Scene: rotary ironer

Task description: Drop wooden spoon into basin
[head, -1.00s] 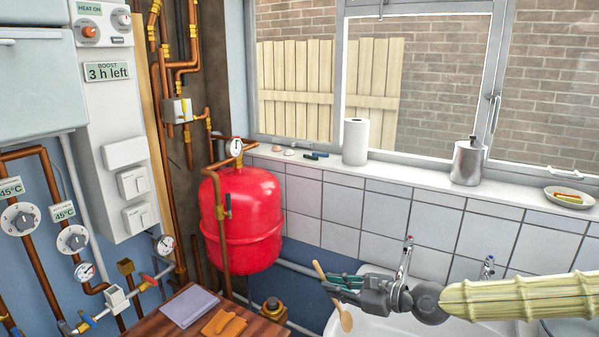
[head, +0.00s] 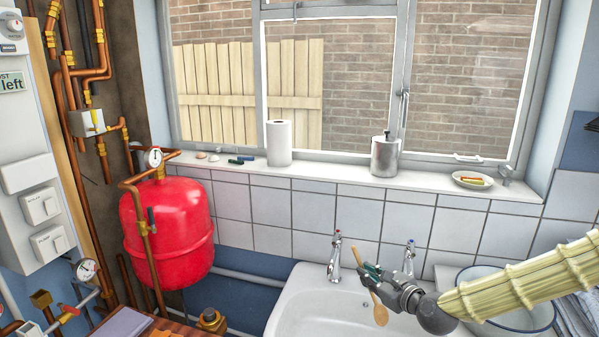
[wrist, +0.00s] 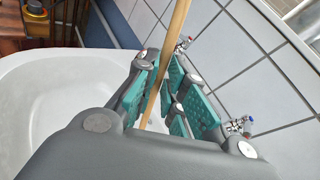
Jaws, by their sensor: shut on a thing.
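My gripper (head: 372,274) is shut on the wooden spoon (head: 380,314), its green-padded fingers around the handle. The basin also shows in the wrist view (wrist: 60,90).
Two taps, one red-topped (head: 335,258) and one blue-topped (head: 409,258), stand at the basin's back edge, close to my gripper. A white enamel bowl (head: 545,318) is at the right. A red tank (head: 168,230) stands left. The sill holds a paper roll (head: 279,143) and a metal flask (head: 385,156).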

